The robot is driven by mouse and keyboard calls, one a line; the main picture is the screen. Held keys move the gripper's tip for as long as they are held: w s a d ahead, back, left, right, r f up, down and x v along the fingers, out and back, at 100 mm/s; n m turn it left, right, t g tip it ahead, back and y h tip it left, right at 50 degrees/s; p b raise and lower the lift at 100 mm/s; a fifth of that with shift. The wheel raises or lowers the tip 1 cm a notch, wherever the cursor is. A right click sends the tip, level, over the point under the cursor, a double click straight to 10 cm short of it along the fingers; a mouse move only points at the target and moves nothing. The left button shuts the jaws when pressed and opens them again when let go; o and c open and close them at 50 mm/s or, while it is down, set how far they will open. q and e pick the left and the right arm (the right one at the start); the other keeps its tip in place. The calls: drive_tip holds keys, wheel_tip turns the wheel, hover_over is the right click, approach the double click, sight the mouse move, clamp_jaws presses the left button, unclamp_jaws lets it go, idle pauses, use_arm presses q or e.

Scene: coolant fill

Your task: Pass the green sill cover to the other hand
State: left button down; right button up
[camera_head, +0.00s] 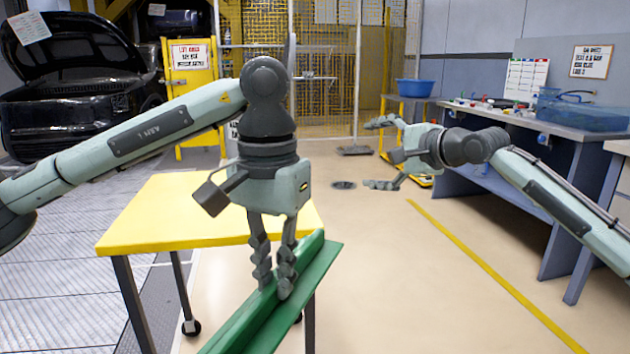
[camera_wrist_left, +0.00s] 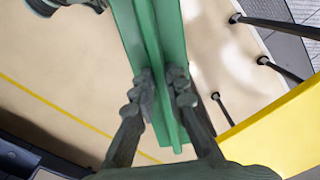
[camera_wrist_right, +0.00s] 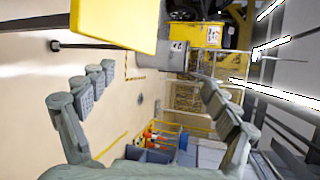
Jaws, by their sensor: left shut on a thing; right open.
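The green sill cover (camera_head: 258,318) is a long strip with a raised rib, at the lower middle of the head view. My left gripper (camera_head: 273,284) points down and is shut on the rib. The left wrist view shows the cover (camera_wrist_left: 152,45) running between the two fingers of my left gripper (camera_wrist_left: 164,90). My right gripper (camera_head: 383,155) is open and empty, to the right of the cover and apart from it. In the right wrist view my right gripper (camera_wrist_right: 150,105) has its fingers wide apart with nothing between them. The cover's near end is cut off in the head view.
A yellow-topped table (camera_head: 160,215) stands beside and behind the cover. A grey workbench (camera_head: 560,125) with a blue tub (camera_head: 585,115) lines the right side. A black car (camera_head: 75,90) with its hood up is at the back left. The floor between table and bench is clear.

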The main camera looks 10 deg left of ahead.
drive_tip(key=a+r+n+t+y, duration=0.25)
drive_tip(key=r+n, duration=0.25)
drive_tip(key=r, duration=0.5)
drive_tip(key=a+r+n+t+y, duration=0.25)
drive_tip(key=r+n, duration=0.25)
drive_tip(key=r, duration=0.5)
drive_tip(key=s+a+r+n+g+y, duration=0.4)
drive_tip(key=s+a+r+n+y, duration=0.15)
drive_tip(key=n, duration=0.45)
drive_tip(key=s+a+f+n+g, duration=0.1)
drive_tip(key=s+a+n+g, duration=0.7)
drive_tip(key=s+n+g, duration=0.7)
use_arm(q)
drive_tip(key=shift+d, duration=0.1)
use_arm(e)
drive_tip(key=n+t+h, duration=0.3)
drive_tip(key=n+h, duration=0.6)
drive_tip(key=h, duration=1.1)
hover_over(315, 260)
wheel_tip(315, 260, down, 23)
wheel_tip(315, 260, down, 12)
drive_tip(key=shift+r, duration=0.1)
